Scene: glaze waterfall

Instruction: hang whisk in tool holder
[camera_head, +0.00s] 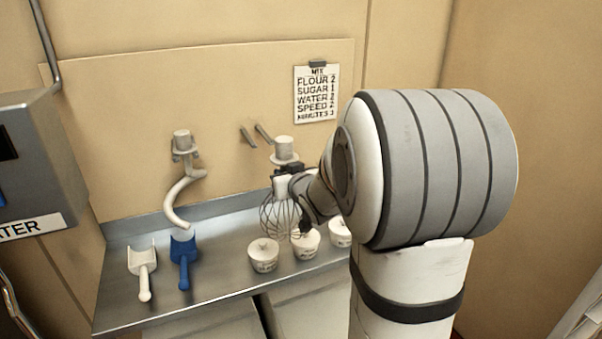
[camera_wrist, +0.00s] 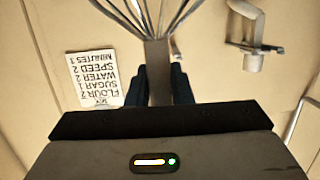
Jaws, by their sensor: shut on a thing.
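The whisk, with a pale cylindrical top (camera_head: 284,146) and a wire cage (camera_head: 281,214), hangs roughly upright with its cage downward. My gripper (camera_head: 284,182) is shut on its shaft just above the cage. In the wrist view, my gripper's dark fingers (camera_wrist: 159,88) flank the flat shaft (camera_wrist: 158,62), and the wires fan out at the top edge. The tool holder's two bare prongs (camera_head: 256,135) stick out of the wall panel just left of the whisk's top. The whisk appears apart from them; its depth from the wall is hard to judge.
A dough hook (camera_head: 181,194) hangs on another holder to the left, also in the wrist view (camera_wrist: 251,58). White lidded tubs (camera_head: 264,256), a white scoop (camera_head: 142,262) and a blue scoop (camera_head: 184,251) are on the steel counter (camera_head: 215,277). A recipe sheet (camera_head: 316,94) is on the wall.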

